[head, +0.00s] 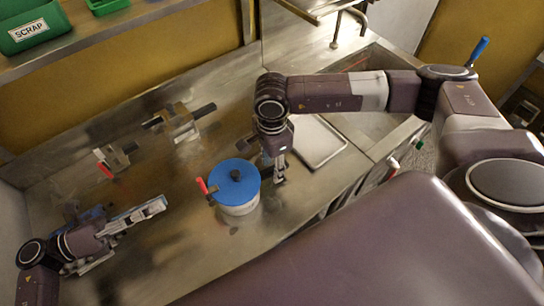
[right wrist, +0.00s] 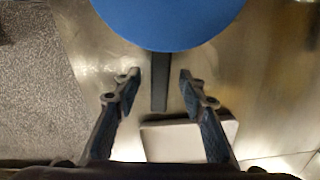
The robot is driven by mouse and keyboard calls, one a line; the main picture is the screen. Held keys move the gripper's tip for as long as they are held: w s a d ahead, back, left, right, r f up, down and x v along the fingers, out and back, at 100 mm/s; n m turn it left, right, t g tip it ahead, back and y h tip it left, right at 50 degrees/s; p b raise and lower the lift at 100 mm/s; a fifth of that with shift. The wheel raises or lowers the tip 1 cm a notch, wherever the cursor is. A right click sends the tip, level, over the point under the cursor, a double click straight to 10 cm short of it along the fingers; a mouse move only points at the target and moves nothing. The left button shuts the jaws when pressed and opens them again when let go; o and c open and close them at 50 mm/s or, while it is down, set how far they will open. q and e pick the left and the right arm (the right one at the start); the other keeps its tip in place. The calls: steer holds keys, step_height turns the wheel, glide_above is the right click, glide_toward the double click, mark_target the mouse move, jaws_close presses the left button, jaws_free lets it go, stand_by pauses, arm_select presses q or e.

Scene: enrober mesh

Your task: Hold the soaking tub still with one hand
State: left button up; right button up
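The soaking tub (head: 239,209) is a pale round pot on the steel bench, with a blue lid (head: 226,176) and a dark knob. In the right wrist view the blue lid (right wrist: 170,22) fills the top, and a dark bar-like handle (right wrist: 159,85) sticks out from under it. My right gripper (head: 279,172) is right of the tub, pointing down. In the wrist view its fingers (right wrist: 160,82) are open on either side of the handle, with gaps to both. My left gripper (head: 158,206) is low over the bench, left of and apart from the tub; its finger gap is unclear.
A pale tray (head: 320,143) lies right of my right gripper; it also shows in the wrist view (right wrist: 188,140). Metal fixtures (head: 176,122) stand behind the tub. A red stick (head: 203,186) shows at the tub's left side. A sink (head: 385,75) is at back right. A green SCRAP bin (head: 32,28) sits on a shelf.

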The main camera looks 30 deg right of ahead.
steer(key=shift+f, duration=0.95)
steer(key=shift+c, duration=0.4)
jaws_close()
